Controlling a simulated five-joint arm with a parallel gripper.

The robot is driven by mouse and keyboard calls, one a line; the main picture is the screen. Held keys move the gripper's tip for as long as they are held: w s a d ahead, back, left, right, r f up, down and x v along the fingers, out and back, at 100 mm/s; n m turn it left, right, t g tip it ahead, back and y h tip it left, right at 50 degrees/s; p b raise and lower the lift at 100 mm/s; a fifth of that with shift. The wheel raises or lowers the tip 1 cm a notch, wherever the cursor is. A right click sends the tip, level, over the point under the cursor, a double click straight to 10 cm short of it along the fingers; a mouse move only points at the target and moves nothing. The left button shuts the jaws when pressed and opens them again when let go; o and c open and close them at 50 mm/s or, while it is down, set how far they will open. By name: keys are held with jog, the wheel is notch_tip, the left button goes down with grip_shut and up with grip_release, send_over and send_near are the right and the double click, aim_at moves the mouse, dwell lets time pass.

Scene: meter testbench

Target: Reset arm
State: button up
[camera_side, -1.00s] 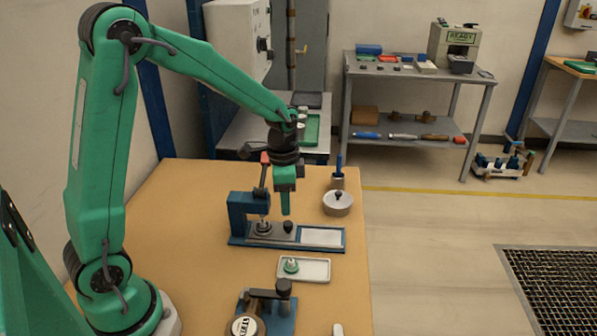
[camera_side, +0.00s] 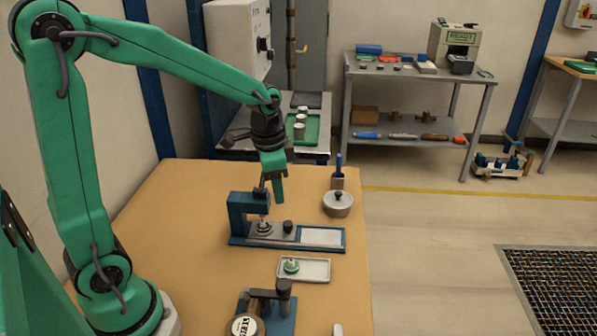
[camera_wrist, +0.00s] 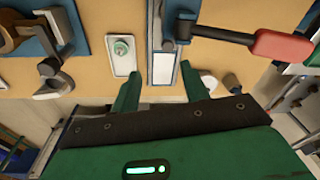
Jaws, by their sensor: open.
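My gripper (camera_side: 277,189) hangs over the table, above and behind the blue press fixture (camera_side: 240,213), apart from it. In the wrist view its two green fingers (camera_wrist: 165,92) stand wide apart with nothing between them. The fixture has a grey plate with a dark knob and a white pad (camera_side: 321,236). In the wrist view a lever with a red handle (camera_wrist: 282,47) shows at the right. A small white tray (camera_side: 318,277) in front of the fixture holds a green and silver part (camera_side: 291,266).
A second blue fixture (camera_side: 283,291) with a round dial (camera_side: 245,327) stands at the table's front. A bench with a green tray (camera_side: 311,127) is behind the table.

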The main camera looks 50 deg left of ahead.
jog(key=s+d+r+n+t, duration=0.1)
jog(key=s+r+n+t, duration=0.1)
jog(key=s, duration=0.5)
jog(key=s+d+r+n+t, duration=0.1)
jog(key=s+r+n+t, duration=0.1)
jog(key=s+r, duration=0.4)
jog(key=shift+s+d+r+n, duration=0.4)
jog(key=shift+s+n, duration=0.35)
jog(key=shift+n, duration=0.15)
